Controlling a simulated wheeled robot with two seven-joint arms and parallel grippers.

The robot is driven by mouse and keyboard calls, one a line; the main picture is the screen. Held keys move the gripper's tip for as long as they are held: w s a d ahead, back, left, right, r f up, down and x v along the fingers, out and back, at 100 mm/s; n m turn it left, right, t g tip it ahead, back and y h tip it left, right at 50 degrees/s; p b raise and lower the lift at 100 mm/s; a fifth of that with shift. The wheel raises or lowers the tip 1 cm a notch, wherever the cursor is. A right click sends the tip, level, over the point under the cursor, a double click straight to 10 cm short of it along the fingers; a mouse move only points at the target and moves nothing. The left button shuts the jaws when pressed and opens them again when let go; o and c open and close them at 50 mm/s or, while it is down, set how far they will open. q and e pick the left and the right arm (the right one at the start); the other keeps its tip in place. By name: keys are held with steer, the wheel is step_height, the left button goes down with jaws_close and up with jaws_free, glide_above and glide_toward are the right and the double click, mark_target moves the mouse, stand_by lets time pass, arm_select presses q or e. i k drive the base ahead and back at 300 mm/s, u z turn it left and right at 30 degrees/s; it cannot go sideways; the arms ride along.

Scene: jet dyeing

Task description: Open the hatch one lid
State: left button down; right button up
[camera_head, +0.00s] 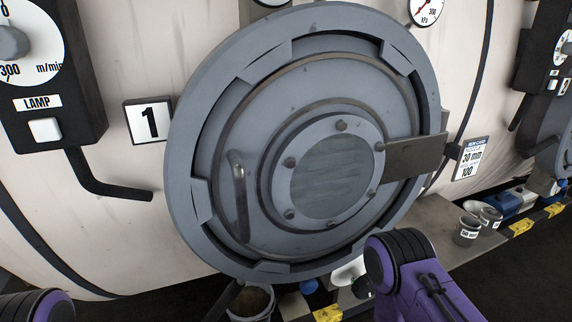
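The hatch one lid (260,110) is a round blue-grey metal door seated inside a thick notched ring (182,165). It looks shut. A round bolted window (333,177) sits in its middle, and a vertical bar handle (240,195) is on its left side. A flat hinge arm (415,157) joins the lid to the right. A plate marked 1 (148,121) is left of the ring. Purple and black parts of my arms show at the bottom left and bottom right. Neither gripper's fingers are in view.
A lamp panel (45,75) with a dial and a bent black lever (105,188) is at left. Gauges (427,12) are above. A bucket (250,302) stands below the lid. Labelled cups (467,230) stand on a shelf (425,215) at right, near blue containers (505,205).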

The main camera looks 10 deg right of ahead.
mark_target(251, 142)
steer(key=k, duration=0.95)
steer(key=z, duration=0.95)
steer(key=i, duration=0.65)
steer(key=u, duration=1.2)
